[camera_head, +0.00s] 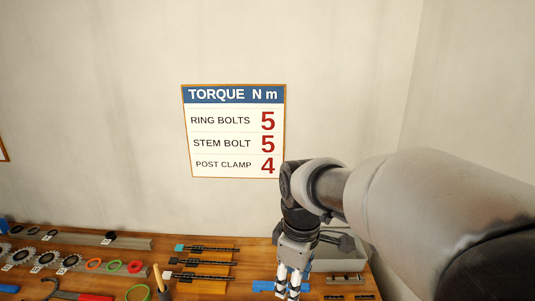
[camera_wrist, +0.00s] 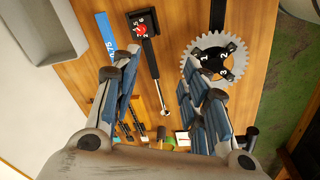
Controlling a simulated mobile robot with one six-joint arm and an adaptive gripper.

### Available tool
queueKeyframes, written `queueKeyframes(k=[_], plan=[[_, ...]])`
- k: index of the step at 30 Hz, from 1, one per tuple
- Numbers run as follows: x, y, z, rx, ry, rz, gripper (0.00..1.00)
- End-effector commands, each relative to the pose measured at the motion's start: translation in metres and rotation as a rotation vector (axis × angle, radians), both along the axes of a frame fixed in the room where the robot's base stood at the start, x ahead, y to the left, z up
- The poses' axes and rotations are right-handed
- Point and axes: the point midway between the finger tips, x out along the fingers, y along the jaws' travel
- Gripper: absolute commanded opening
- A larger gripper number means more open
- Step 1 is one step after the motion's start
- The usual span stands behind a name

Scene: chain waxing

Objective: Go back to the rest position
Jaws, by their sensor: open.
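My gripper (camera_head: 288,285) hangs fingers-down over the right part of the wooden bench in the head view, with my arm reaching in from the right. In the wrist view my gripper (camera_wrist: 160,100) has its two blue-padded fingers wide apart with nothing held between them. Beyond the fingertips lie a black tool with a red spot and a thin silver shaft (camera_wrist: 154,75), and to its right a toothed chainring with a black centre (camera_wrist: 215,62). I cannot tell the gripper's exact height above the bench.
A grey tray (camera_wrist: 45,35) stands at the upper left of the wrist view, beside a blue strip (camera_wrist: 106,38). In the head view, black tools (camera_head: 205,262), coloured rings (camera_head: 114,267) and several cogs (camera_head: 48,257) line the bench. A torque sign (camera_head: 233,131) hangs on the wall behind.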

Motion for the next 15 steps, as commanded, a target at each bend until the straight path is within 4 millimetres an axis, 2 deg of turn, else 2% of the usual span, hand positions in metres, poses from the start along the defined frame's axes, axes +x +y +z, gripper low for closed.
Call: queueKeyframes(k=[1,3,7,12,15], plan=[[-0.018,-0.012,0.014,0.016,-0.029,-0.091,0.41],[-0.043,-0.027,0.027,0.039,-0.062,-0.225,0.41],[-0.090,-0.051,0.041,0.091,-0.120,-0.474,0.41],[-0.147,-0.073,0.041,0.168,-0.191,-0.775,0.41],[-0.171,-0.080,0.035,0.210,-0.221,-0.911,0.41]])
